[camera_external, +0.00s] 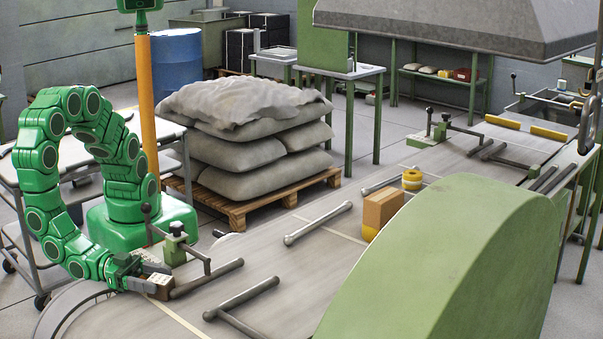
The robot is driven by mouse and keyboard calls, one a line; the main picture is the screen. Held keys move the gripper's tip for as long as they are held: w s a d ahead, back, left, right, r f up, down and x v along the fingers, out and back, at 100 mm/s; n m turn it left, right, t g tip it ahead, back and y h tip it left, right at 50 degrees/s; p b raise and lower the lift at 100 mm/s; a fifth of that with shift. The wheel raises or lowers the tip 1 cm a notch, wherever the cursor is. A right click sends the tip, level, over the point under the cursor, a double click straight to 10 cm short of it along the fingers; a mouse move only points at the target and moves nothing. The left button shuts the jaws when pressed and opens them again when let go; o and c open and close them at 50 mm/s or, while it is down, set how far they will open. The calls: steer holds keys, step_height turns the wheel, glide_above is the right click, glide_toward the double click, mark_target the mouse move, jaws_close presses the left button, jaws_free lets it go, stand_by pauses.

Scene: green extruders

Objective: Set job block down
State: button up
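A small block (160,288) with a brown side and a pale, dark-marked top is at the tips of my gripper (152,278), low at the left end of the grey bench (150,318). I take it to be the job block. The grey fingers appear closed around it. The fingers partly cover it, and I cannot tell whether its underside touches the bench top. My green arm arches over from its base at the left and reaches down to the bench.
A green fixture with a lever (176,244) stands close behind my gripper. Grey bars (242,300) lie to its right. A big green housing (450,265) blocks the right foreground. Stacked sacks (250,140) stand behind.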

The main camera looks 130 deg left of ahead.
mark_target(150, 278)
steer(key=shift+o, duration=0.9)
steer(key=shift+v, duration=3.9)
steer(key=shift+a+f, duration=0.1)
steer(key=shift+w+a+r+g+h, duration=0.3)
steer(key=shift+w+r+g, duration=0.35)
steer(key=shift+g, duration=0.45)
steer(key=shift+w+d+r+g+h, duration=0.15)
steer(key=shift+w+r+g+h, duration=0.5)
steer(key=shift+r+g+h, duration=0.2)
